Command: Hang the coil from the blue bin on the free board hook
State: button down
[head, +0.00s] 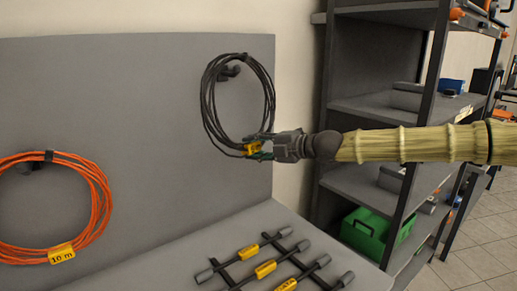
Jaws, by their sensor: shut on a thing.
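A black cable coil (206,104) with a yellow tag is held upright in front of the grey board. My gripper (266,147) is shut on its lower right side, by the tag. A dark board hook (226,73) shows inside the top of the coil's ring, just below the upper strands. I cannot tell whether the strands rest on it or are only in front of it. An orange coil (101,196) with a "10 m" tag hangs on another hook (28,166) at the left. A small blue container (452,85) is on the rack; I cannot tell if it is the blue bin.
The grey board (130,90) stands behind a grey ledge (150,262). Several dark bars with yellow labels (266,268) lie on the ledge below my gripper. A dark shelf rack (385,105) stands at the right, with a green crate (364,228) low down.

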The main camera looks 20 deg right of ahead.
jog(key=shift+w+a, duration=0.25)
jog(key=shift+w, duration=0.3)
jog(key=shift+w+a, duration=0.2)
jog(key=shift+w, duration=0.35)
jog(key=shift+w+a+f+b, duration=0.15)
jog(key=shift+w+f+b, duration=0.15)
jog(key=shift+f+b, duration=0.25)
jog(key=shift+w+a+f+b, duration=0.1)
jog(key=shift+w+f+b, duration=0.2)
jog(key=shift+f, duration=0.45)
